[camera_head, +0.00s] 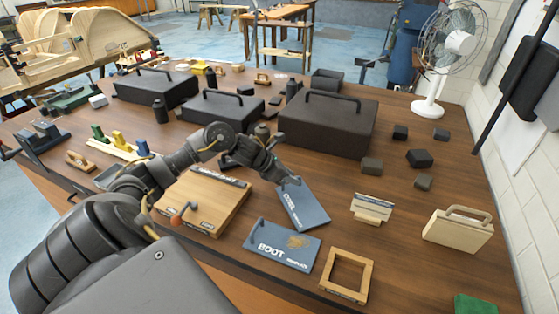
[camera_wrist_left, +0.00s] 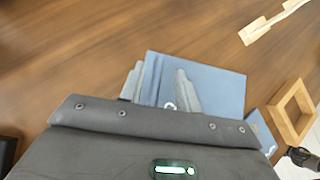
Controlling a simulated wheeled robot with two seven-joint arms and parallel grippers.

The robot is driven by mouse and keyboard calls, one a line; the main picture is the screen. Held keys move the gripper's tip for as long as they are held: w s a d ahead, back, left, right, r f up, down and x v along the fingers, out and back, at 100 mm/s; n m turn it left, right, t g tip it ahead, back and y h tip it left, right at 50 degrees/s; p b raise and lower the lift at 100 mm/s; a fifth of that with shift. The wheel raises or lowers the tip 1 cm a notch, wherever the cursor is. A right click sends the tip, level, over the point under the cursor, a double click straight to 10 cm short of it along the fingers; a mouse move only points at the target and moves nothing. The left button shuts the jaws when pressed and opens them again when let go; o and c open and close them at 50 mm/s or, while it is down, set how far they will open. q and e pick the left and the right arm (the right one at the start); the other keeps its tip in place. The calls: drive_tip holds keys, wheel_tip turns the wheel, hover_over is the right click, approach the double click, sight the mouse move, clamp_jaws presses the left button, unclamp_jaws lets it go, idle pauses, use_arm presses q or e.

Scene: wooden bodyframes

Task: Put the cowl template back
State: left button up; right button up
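The cowl template (camera_head: 303,208) is a blue-grey plate marked "COWL" on the table, right of the wooden box. My left gripper (camera_head: 287,182) is at its upper left edge. In the left wrist view the plate (camera_wrist_left: 222,90) lies between and beyond the fingers (camera_wrist_left: 160,90). The fingers stand apart, one by the plate's left edge and one in front of its face. Whether they touch it is unclear. A wooden box (camera_head: 196,205) with dark, labelled edges is left of the plate.
A blue boot template (camera_head: 283,246) lies nearer, beside a square wooden frame (camera_head: 347,275). A small cream stand (camera_head: 372,207) and a cream handled block (camera_head: 458,230) are to the right. Dark handled cases (camera_head: 328,125) stand behind. Table is bare between the stand and cream block.

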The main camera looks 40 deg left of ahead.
use_arm(q)
drive_tip(key=b+v, duration=0.3)
drive_tip(key=v, duration=0.8)
